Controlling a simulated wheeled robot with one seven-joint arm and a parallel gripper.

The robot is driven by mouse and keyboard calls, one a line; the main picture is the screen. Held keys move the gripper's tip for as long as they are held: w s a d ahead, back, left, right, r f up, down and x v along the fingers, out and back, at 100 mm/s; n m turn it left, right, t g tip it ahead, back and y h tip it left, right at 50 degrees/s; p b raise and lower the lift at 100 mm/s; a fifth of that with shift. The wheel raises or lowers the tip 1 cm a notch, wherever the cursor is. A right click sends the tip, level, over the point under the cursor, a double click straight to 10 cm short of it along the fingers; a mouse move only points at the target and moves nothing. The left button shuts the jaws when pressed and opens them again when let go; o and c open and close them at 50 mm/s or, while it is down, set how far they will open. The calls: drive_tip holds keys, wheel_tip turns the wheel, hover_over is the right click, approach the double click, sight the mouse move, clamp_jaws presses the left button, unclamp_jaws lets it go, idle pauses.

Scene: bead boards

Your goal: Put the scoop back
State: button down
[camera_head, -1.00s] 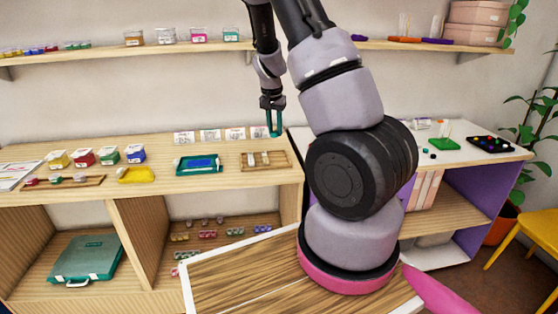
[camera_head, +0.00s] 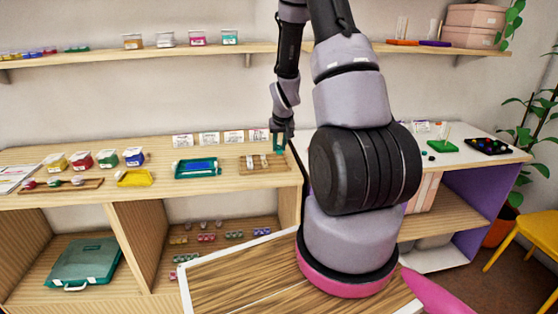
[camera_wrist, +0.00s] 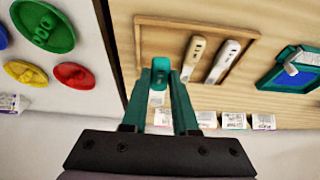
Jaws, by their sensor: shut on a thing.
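My gripper (camera_head: 279,143) has teal fingers and is shut on a small teal-ended thing, which appears to be the scoop (camera_wrist: 160,68); only its end shows between the fingertips in the wrist view. The gripper is at the right end of a shallow wooden tray (camera_head: 245,169), which also shows in the wrist view (camera_wrist: 148,24). Two scoops lie side by side in the tray: one cream-handled (camera_wrist: 194,56) and one white-handled (camera_wrist: 224,60). The held scoop is beside the cream one, over the tray's end. I cannot tell whether it touches the tray.
A teal tray with a blue insert (camera_head: 198,168) stands left of the wooden tray. Small white cards (camera_head: 209,138) stand behind against the wall. A white table (camera_head: 470,157) adjoins on the right. A yellow tray (camera_head: 135,178) and several bead boxes stand further left.

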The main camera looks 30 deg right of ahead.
sight(280, 166)
drive_tip(key=shift+f, duration=2.75)
drive_tip(key=c, duration=1)
unclamp_jaws()
drive_tip(key=shift+o, duration=0.2)
